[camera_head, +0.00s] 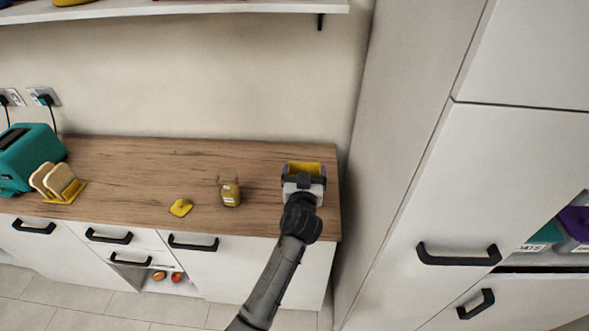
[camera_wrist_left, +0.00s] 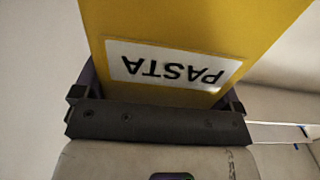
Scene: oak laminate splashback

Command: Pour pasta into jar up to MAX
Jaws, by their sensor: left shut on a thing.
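My left gripper (camera_head: 303,177) is shut on a yellow pasta box (camera_head: 306,167) at the right end of the wooden counter. In the left wrist view the box (camera_wrist_left: 195,22) fills the space between the fingers (camera_wrist_left: 158,105), and its white PASTA label reads upside down. The jar (camera_head: 229,190) stands on the counter to the left of the gripper, apart from it. It is see-through, with yellowish stuff and a pale label low down; its MAX mark is too small to make out. A yellow lid-like piece (camera_head: 181,207) lies left of the jar. My right gripper is out of view.
A teal toaster (camera_head: 27,158) and a yellow rack with bread slices (camera_head: 58,183) stand at the counter's left. A tall white cabinet (camera_head: 410,150) rises just right of the counter (camera_head: 130,165). A shelf (camera_head: 170,8) hangs above. The counter behind the jar is clear.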

